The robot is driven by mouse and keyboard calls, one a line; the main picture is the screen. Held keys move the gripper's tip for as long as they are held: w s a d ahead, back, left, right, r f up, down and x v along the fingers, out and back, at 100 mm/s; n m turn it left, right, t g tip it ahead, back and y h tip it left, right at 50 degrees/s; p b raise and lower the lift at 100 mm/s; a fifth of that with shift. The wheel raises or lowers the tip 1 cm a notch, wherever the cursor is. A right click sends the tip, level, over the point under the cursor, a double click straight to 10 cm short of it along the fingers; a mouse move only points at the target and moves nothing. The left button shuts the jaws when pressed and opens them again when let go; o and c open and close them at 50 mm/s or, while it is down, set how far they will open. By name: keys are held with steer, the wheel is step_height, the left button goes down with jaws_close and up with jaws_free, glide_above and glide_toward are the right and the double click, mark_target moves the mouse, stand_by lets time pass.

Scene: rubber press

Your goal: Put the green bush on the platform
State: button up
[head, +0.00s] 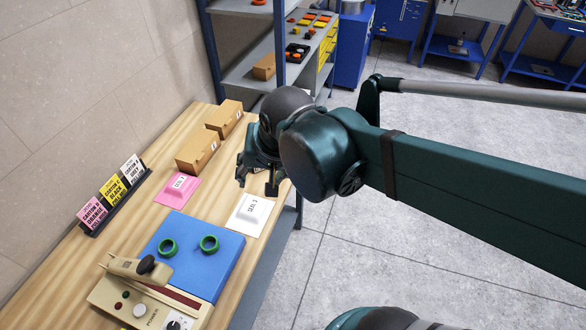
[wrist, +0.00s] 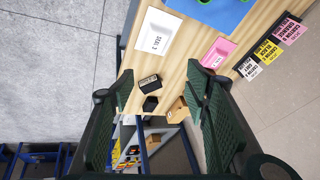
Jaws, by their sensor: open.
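I cannot tell which part the task calls the platform. My gripper (head: 257,182) is beyond the slab, above the far right side of the wooden table. In the wrist view my gripper (wrist: 160,115) is open, its two dark green fingers wide apart with nothing held between them. The blue slab (wrist: 228,10) shows at the top edge there, with a bit of green on it.
A white card (head: 250,214), a pink card (head: 177,189) and two cardboard boxes (head: 197,151) (head: 225,117) are on the table. A press-like machine (head: 142,287) stands at the near end. Two small dark objects (wrist: 150,81) (wrist: 150,104) show between my fingers. A sign rack (head: 115,200) is left.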

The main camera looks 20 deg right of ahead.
steer(key=s+d+r+n+t, duration=0.2)
steer(key=s+d+n, duration=0.1)
steer(key=d, duration=0.3)
steer(key=shift+s+d+r+n+h, duration=0.25)
steer(key=shift+s+d+n+h, duration=0.15)
steer(key=shift+n, duration=0.5)
step_height(320, 180, down, 11)
steer(key=b, duration=1.1)
steer(key=shift+r, duration=0.1)
stand_by(0.3)
